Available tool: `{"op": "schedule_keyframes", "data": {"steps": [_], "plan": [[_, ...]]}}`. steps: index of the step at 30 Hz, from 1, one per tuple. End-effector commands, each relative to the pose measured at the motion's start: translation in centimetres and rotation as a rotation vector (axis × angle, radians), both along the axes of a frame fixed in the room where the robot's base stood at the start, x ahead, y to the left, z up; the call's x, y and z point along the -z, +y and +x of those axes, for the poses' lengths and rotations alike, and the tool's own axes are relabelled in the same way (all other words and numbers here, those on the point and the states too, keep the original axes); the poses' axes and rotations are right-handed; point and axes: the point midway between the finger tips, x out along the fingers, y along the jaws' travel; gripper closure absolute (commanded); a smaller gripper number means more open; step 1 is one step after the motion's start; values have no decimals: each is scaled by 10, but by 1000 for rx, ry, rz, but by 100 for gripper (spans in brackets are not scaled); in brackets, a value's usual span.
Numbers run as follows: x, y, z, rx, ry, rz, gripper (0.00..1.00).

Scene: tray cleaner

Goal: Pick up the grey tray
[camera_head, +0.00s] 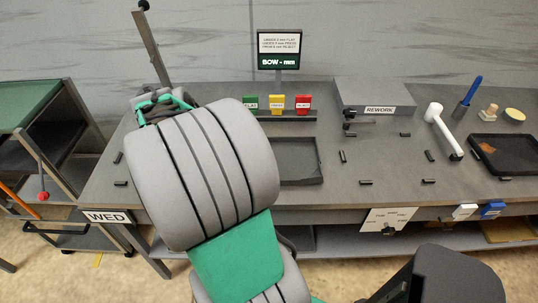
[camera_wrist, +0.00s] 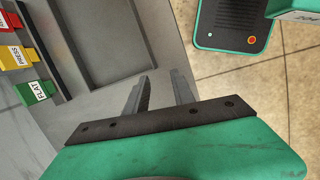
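A dark grey shallow tray (camera_head: 301,162) lies flat on the workbench, just right of my arm. My arm hides part of its left side. A grey rimmed tray (camera_wrist: 118,40) shows at the upper left of the wrist view, beside the coloured labels. My gripper (camera_wrist: 160,90) has its two fingers apart with nothing between them. In the wrist view the fingers are near the bench edge, apart from the tray. In the head view the fingertips are hidden behind my arm.
Green, yellow and red label blocks (camera_head: 276,102) stand behind the tray. A grey REWORK box (camera_head: 374,95), a white-headed tool (camera_head: 443,130) and a second dark tray (camera_head: 515,152) with a brown patch are to the right. Small black pieces lie scattered. A rack (camera_head: 40,120) stands left.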

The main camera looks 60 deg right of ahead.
Motion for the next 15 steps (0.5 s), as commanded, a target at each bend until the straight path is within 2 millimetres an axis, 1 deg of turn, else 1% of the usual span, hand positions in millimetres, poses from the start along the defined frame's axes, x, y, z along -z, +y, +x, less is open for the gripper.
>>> {"op": "schedule_keyframes", "data": {"steps": [1, 3, 6, 9, 15], "plan": [[2, -30, -24, -12, 77, 19, 70], [8, -59, -51, -54, 160, 51, 70], [14, -80, -77, -91, 228, 88, 70], [23, -87, -88, -108, 252, 104, 70], [48, -90, -99, -111, 251, 103, 70]]}}
